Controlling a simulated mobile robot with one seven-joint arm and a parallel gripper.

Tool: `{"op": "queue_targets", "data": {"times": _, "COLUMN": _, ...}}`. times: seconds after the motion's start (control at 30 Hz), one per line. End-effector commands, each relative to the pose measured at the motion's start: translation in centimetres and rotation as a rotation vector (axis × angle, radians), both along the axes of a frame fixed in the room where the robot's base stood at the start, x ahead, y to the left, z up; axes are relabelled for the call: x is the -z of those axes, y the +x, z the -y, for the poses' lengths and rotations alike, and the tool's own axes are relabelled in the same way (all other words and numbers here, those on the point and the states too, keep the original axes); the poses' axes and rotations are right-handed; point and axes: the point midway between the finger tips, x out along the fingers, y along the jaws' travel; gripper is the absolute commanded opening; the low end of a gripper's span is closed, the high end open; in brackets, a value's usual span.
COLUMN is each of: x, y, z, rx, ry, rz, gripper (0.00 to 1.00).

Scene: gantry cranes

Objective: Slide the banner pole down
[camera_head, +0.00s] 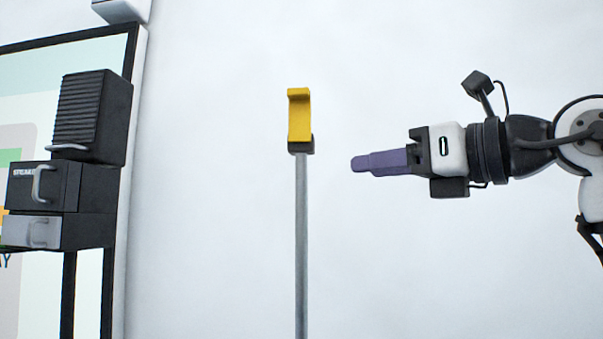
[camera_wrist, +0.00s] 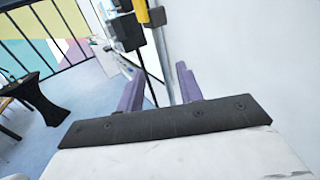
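The banner pole (camera_head: 301,240) is a thin grey upright rod. On its top sit a yellow hooked piece (camera_head: 299,117) and a small dark block (camera_head: 301,146). My gripper (camera_head: 355,163) has purple fingers and is right of the pole in the head view, tips pointing left, just below the yellow piece's level. A gap shows between tips and pole there. In the wrist view, the two fingers of my gripper (camera_wrist: 160,73) are spread apart with nothing held. The pole (camera_wrist: 164,62) appears between them, beyond the tips. The pole's lower end is out of view.
A dark ribbed box (camera_head: 92,115) and a speaker-like unit with handles (camera_head: 45,187) stand at the left, before a framed screen (camera_head: 50,290). A black table (camera_wrist: 40,95) shows in the wrist view. The wall around the pole is plain.

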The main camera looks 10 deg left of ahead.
Motion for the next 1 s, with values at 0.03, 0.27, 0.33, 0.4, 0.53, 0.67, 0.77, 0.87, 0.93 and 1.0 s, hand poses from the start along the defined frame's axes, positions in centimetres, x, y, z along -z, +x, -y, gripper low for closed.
{"op": "queue_targets", "data": {"times": 0.03, "x": -0.1, "y": 0.2, "z": -0.4, "rx": 0.000, "ry": -0.002, "rz": -0.001, "gripper": 0.36}}
{"op": "queue_targets", "data": {"times": 0.27, "x": -0.3, "y": 2.4, "z": -3.8, "rx": -0.007, "ry": -0.001, "rz": -0.001, "gripper": 0.36}}
{"op": "queue_targets", "data": {"times": 0.33, "x": -0.3, "y": 3.3, "z": -5.1, "rx": -0.008, "ry": 0.001, "rz": -0.001, "gripper": 0.36}}
{"op": "queue_targets", "data": {"times": 0.4, "x": -0.3, "y": 4.1, "z": -6.4, "rx": -0.008, "ry": 0.001, "rz": -0.002, "gripper": 0.36}}
{"op": "queue_targets", "data": {"times": 0.53, "x": -0.3, "y": 5.6, "z": -8.5, "rx": -0.007, "ry": 0.001, "rz": -0.002, "gripper": 0.36}}
{"op": "queue_targets", "data": {"times": 0.67, "x": -0.2, "y": 6.7, "z": -10.1, "rx": -0.007, "ry": 0.003, "rz": -0.002, "gripper": 0.36}}
{"op": "queue_targets", "data": {"times": 0.77, "x": -0.1, "y": 7.2, "z": -10.8, "rx": -0.006, "ry": 0.003, "rz": -0.001, "gripper": 0.36}}
{"op": "queue_targets", "data": {"times": 0.87, "x": 0.0, "y": 7.4, "z": -11.2, "rx": -0.006, "ry": 0.003, "rz": -0.001, "gripper": 0.36}}
{"op": "queue_targets", "data": {"times": 0.93, "x": 0.0, "y": 7.5, "z": -11.3, "rx": -0.005, "ry": 0.003, "rz": -0.001, "gripper": 0.36}}
{"op": "queue_targets", "data": {"times": 1.0, "x": 0.1, "y": 7.5, "z": -11.3, "rx": -0.004, "ry": 0.003, "rz": -0.001, "gripper": 0.36}}
